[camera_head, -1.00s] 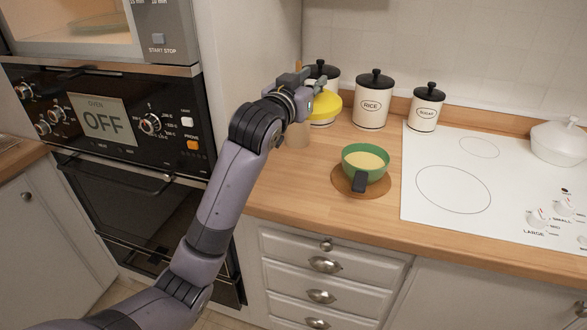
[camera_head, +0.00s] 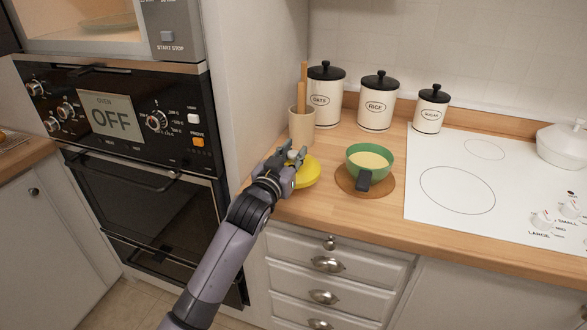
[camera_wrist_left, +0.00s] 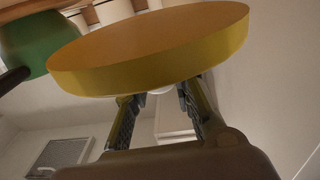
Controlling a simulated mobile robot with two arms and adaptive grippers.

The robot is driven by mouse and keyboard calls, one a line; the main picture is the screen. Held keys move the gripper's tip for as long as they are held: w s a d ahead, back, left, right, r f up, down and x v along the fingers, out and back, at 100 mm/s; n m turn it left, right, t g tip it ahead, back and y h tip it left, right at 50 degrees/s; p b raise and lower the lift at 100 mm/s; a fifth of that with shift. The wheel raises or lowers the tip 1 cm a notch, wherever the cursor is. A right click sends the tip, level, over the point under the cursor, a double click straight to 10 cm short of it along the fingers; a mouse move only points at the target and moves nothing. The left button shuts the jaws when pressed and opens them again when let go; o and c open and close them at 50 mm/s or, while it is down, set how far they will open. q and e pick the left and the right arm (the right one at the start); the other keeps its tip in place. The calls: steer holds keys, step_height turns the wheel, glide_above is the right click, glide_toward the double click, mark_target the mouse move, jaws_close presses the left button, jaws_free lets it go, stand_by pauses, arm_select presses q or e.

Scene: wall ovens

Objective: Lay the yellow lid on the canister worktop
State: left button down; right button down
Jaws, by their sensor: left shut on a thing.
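The yellow lid (camera_head: 308,173) is in my left gripper (camera_head: 294,154), above or at the front of the wooden worktop, left of the green pan. Whether it touches the wood I cannot tell. In the left wrist view the lid (camera_wrist_left: 150,50) fills the upper middle, and the gripper's fingers (camera_wrist_left: 158,98) are closed on the white knob under it in that picture. The canister worktop (camera_head: 330,216) carries the OATS canister (camera_head: 325,98), the RICE canister (camera_head: 378,104) and the SUGAR canister (camera_head: 430,110) along the wall. My right gripper is not in view.
A green pan (camera_head: 368,160) with a dark handle stands on a round wooden board, right of the lid. A utensil crock (camera_head: 302,126) stands behind the gripper. The white hob (camera_head: 470,185) lies right. The oven wall is close on the left.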

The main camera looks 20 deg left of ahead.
arm_select(q)
steer(key=shift+f, duration=2.15)
steer(key=shift+f, duration=0.2)
steer(key=c, duration=1.4)
jaws_free()
steer(key=shift+o, duration=0.2)
steer(key=shift+r, duration=0.25)
steer(key=s+a, duration=0.1)
steer(key=s, duration=1.1)
steer(key=shift+b, duration=0.45)
